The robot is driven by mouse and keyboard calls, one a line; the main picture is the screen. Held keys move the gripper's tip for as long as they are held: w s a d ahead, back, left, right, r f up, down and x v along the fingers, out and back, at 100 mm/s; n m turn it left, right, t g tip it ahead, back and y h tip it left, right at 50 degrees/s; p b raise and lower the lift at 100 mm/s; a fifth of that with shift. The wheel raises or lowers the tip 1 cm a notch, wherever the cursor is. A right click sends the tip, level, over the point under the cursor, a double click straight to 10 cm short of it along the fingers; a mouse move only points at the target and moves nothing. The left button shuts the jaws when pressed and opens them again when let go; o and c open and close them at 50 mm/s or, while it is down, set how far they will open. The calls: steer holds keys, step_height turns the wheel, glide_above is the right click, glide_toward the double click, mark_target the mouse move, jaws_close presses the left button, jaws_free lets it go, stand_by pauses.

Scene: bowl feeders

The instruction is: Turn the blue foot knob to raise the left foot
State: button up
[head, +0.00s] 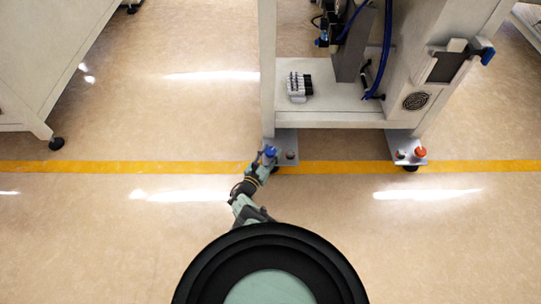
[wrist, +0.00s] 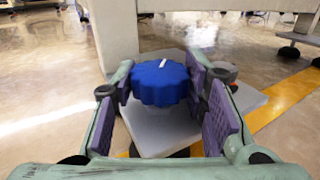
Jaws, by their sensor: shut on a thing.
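The blue foot knob (wrist: 160,84) is between the purple-padded fingers of my gripper (wrist: 162,90), which is shut on it. The knob has a scalloped rim and a short white mark on its top, pointing up and slightly right in the wrist view. In the head view the knob (head: 270,151) sits at the left foot of the machine, with my gripper (head: 265,158) at it. The knob stands above a grey foot plate (wrist: 246,100). The foot under the plate is mostly hidden.
The machine frame (head: 268,70) rises right behind the knob. A red knob (head: 420,151) marks the right foot. A yellow floor line (head: 130,168) runs past both feet.

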steer(key=m+g+h+b, duration=0.2)
steer(key=h+b, duration=0.1)
steer(key=shift+w+a+f+m+h, duration=0.1)
steer(key=shift+w+f+m+h, duration=0.05)
steer(key=shift+m+h, duration=0.2)
steer(key=shift+r+m+g+h+b, duration=0.2)
steer(key=shift+m+g+h+b, duration=0.45)
steer(key=shift+g+b, duration=0.25)
steer(key=o, duration=1.2)
